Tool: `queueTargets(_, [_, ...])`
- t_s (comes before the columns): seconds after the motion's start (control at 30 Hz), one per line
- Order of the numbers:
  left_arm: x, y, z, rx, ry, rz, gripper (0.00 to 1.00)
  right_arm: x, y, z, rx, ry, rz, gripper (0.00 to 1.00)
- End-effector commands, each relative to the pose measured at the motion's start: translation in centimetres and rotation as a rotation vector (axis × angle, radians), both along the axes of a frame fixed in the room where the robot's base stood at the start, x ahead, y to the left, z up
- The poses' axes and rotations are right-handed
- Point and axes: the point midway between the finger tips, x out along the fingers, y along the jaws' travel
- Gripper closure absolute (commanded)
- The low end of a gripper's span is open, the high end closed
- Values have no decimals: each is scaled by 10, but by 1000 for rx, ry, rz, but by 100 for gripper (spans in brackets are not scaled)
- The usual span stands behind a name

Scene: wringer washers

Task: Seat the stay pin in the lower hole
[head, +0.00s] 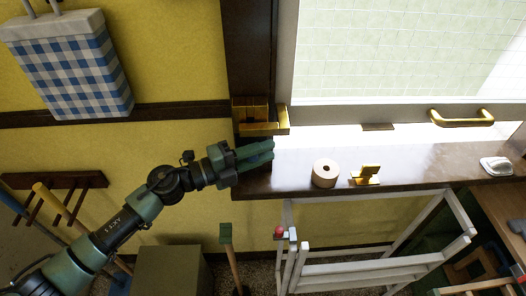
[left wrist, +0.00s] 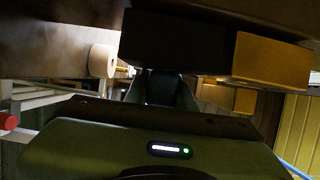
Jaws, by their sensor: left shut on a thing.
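A brass bracket (head: 262,118) sits at the lower corner of the window frame, at the left end of the sill. It also shows as a dark block and a brass block (left wrist: 270,60) in the left wrist view. My left gripper (head: 262,153) is just below the bracket in the head view, its fingers pointing right over the sill's left end. In the left wrist view its dark fingers (left wrist: 160,88) are close together, beside the blocks. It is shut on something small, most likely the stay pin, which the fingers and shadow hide. The lower hole cannot be made out. My right gripper is out of view.
On the sill (head: 300,152) stand a pale roll (head: 325,172), a small brass fitting (head: 367,175) and a white object (head: 496,165). A brass handle (head: 461,118) is on the window. A white rack (head: 375,265) stands below. A checked bag (head: 72,65) hangs upper left.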

Motion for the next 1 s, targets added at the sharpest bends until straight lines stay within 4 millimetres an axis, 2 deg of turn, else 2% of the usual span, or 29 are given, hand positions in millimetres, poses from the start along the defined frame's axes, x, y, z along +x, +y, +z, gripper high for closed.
queueTargets(0.03, [5, 3, 3, -1, -5, 12, 100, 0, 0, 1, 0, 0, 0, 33])
queueTargets(0.43, [8, 4, 5, -3, -9, 17, 100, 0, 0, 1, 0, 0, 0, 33])
queueTargets(0.47, [8, 4, 5, -3, -9, 17, 72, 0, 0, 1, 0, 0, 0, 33])
queueTargets(0.53, [8, 4, 5, -3, -9, 18, 53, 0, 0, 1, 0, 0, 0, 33])
queueTargets(0.57, [8, 4, 4, -2, -8, 18, 50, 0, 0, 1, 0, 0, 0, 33])
queueTargets(0.97, [8, 5, 0, 4, -4, 19, 50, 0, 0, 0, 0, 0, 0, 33])
queueTargets(1.0, [8, 5, -1, 5, -4, 19, 55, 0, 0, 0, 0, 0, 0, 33])
